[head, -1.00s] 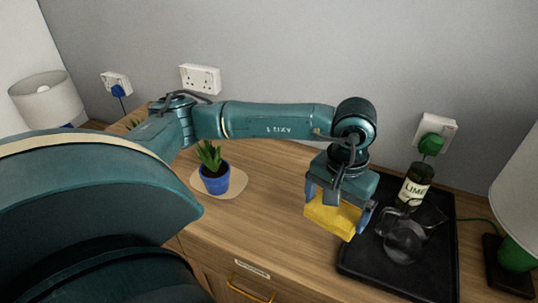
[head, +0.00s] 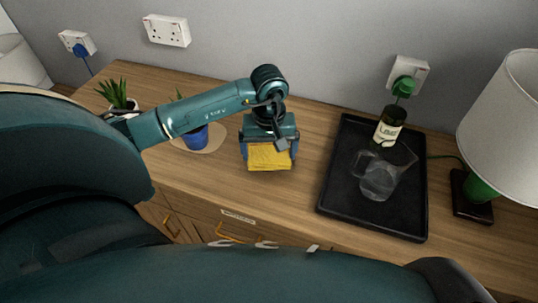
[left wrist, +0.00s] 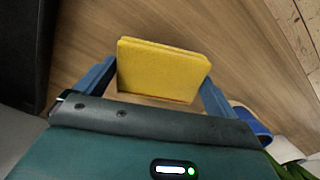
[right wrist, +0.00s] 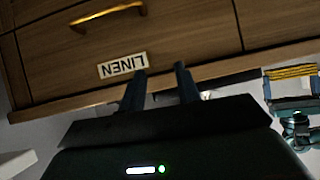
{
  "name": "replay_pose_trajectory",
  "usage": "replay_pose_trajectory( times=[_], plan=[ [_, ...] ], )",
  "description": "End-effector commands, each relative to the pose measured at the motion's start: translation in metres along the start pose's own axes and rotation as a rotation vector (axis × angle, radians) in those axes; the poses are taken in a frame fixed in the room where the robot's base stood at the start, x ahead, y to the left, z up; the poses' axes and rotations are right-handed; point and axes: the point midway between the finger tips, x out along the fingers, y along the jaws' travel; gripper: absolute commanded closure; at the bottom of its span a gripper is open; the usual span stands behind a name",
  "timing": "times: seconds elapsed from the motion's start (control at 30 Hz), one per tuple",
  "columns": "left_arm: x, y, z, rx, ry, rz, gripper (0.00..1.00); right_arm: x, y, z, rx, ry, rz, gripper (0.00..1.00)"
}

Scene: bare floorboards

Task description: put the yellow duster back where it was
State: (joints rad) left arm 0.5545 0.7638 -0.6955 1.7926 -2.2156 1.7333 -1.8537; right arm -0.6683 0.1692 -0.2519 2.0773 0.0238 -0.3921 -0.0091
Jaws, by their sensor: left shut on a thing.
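The yellow duster (head: 268,157) is a folded, flat block of cloth. My left gripper (head: 268,146) is shut on it, over the wooden counter between the blue plant pot and the black tray. The duster (left wrist: 160,70) sits between both fingers in the left wrist view. I cannot tell whether it touches the counter. My right gripper (right wrist: 160,82) shows in the right wrist view with its fingers apart and nothing between them, by the drawer front labelled LINEN (right wrist: 123,66). The duster's edge (right wrist: 290,72) also shows there.
The black tray (head: 333,190) holds a glass jug (head: 379,180) and a green bottle (head: 389,127). A blue pot (head: 195,138) stands on a pale mat, partly behind my left arm. A lamp (head: 505,115) stands at the right. Counter between duster and tray is clear.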

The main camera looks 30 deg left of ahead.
Motion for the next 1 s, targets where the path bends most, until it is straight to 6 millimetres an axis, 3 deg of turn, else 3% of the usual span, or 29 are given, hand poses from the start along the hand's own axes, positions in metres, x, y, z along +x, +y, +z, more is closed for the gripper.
replay_pose_trajectory(
  times=[0.17, 0.53, 0.57, 0.6, 1.0],
  plan=[
    [0.024, 0.0, 0.001, 0.001, -0.003, 0.0, 0.27, -0.002, 0.001, -0.002, 0.0, -0.002, 0.002, 0.67],
    [0.031, 0.0, 0.0, 0.002, 0.001, 0.0, 0.27, 0.002, 0.001, 0.003, -0.001, 0.0, 0.003, 0.67],
    [0.031, 0.0, 0.0, 0.002, 0.001, 0.0, 0.05, 0.002, 0.001, 0.002, -0.001, 0.002, 0.002, 0.67],
    [0.029, 0.0, 0.0, 0.002, 0.001, 0.0, 0.01, 0.001, 0.001, 0.0, -0.001, 0.003, 0.002, 0.67],
    [0.019, 0.001, -0.001, 0.002, 0.003, 0.002, 0.0, -0.002, 0.001, -0.007, -0.001, 0.012, 0.001, 0.67]
  ],
)
